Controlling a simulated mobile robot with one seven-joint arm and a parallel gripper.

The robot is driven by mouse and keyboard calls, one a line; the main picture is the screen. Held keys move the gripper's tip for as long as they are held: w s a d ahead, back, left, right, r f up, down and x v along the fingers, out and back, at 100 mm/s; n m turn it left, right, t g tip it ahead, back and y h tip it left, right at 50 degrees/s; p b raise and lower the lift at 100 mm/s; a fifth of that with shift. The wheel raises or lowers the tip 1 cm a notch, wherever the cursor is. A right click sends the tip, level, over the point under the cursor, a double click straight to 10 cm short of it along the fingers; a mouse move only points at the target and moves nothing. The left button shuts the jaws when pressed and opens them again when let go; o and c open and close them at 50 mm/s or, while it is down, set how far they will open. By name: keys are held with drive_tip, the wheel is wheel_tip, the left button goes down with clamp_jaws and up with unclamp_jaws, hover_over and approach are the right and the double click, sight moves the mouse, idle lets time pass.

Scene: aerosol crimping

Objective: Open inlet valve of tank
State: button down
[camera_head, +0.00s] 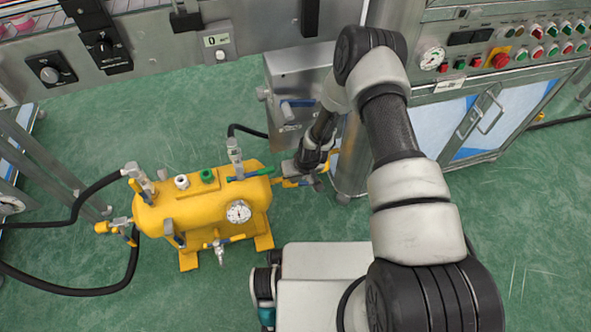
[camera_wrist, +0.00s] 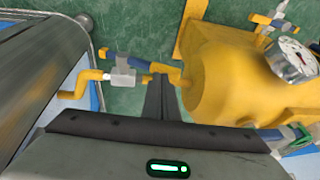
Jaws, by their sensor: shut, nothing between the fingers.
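The yellow tank (camera_head: 190,208) stands on the floor left of centre in the head view. In the wrist view, the tank (camera_wrist: 225,75) fills the right side. A yellow pipe (camera_wrist: 78,85) leads to its near end through a grey valve body (camera_wrist: 122,77) with a blue handle (camera_wrist: 140,65). The frames do not mark which valve is the inlet. My gripper (camera_wrist: 159,82) is shut and empty. Its fingertips are close to the handle and pipe, between the valve body and the tank; contact cannot be told. In the head view, my arm partly hides this valve.
A metal cabinet (camera_head: 300,85) stands close behind my gripper. A control panel (camera_head: 510,40) is at upper right.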

drive_tip(key=shift+s+a+f, duration=0.1)
drive_tip(key=shift+f, duration=0.3)
drive_tip(key=a+f, duration=0.2)
drive_tip(key=shift+s+f, duration=0.3)
drive_tip(key=shift+f, duration=0.1)
wheel_tip(320, 180, up, 17)
drive_tip(key=p, duration=0.5)
hover_over(288, 186)
drive_tip(key=s+d, duration=0.4)
drive_tip(key=s, duration=0.1)
drive_tip(key=shift+w+a+f, duration=0.2)
drive_tip(key=shift+w+a, duration=0.05)
